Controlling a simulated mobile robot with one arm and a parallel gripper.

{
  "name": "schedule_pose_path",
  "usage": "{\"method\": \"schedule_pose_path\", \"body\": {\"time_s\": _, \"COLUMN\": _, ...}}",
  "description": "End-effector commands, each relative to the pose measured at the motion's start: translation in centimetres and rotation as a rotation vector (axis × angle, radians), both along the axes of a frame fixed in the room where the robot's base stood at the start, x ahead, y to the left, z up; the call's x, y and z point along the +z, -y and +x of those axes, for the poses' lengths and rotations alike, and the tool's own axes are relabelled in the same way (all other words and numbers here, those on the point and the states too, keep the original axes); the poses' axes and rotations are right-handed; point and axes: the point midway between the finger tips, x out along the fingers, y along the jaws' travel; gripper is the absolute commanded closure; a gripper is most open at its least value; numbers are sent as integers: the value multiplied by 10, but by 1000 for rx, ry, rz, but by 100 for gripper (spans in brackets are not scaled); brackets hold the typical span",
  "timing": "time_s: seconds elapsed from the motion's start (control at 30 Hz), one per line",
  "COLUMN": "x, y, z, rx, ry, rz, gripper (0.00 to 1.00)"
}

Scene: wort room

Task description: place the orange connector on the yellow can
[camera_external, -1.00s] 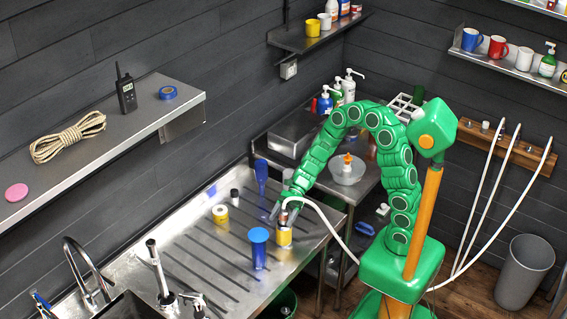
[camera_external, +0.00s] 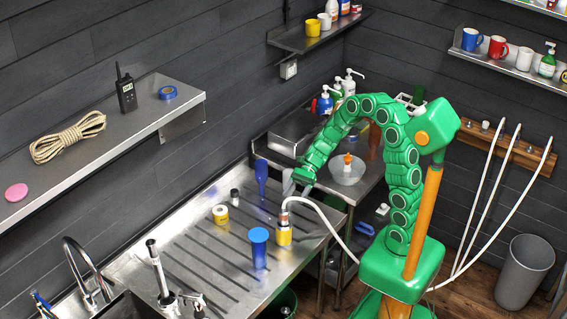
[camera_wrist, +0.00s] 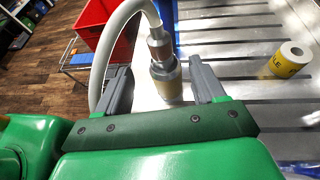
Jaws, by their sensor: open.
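The yellow can (camera_external: 284,237) stands upright on the ribbed steel drainboard. The connector (camera_external: 284,217), with a dull orange band and a white hose, stands upright on top of the can. In the wrist view, the connector (camera_wrist: 160,46) shows metallic with a copper-pink band, and the can (camera_wrist: 167,84) is below it, partly hidden. My gripper (camera_external: 297,192) is above the connector and clear of it. In the wrist view, my gripper (camera_wrist: 162,85) has its two grey fingers wide apart with nothing held between them.
The white hose (camera_external: 331,222) arcs right from the connector towards my base. A blue cup-topped item (camera_external: 258,248) stands left of the can. A red crate (camera_wrist: 106,28) shows beyond the drainboard.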

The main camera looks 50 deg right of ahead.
Motion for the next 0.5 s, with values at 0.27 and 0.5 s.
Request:
{"method": "schedule_pose_path", "body": {"time_s": 0.27, "x": 2, "y": 1, "z": -3, "rx": 11, "ry": 9, "rz": -7, "gripper": 31}}
{"method": "schedule_pose_path", "body": {"time_s": 0.5, "x": 14, "y": 1, "z": -43, "rx": 154, "ry": 135, "rz": -81, "gripper": 31}}
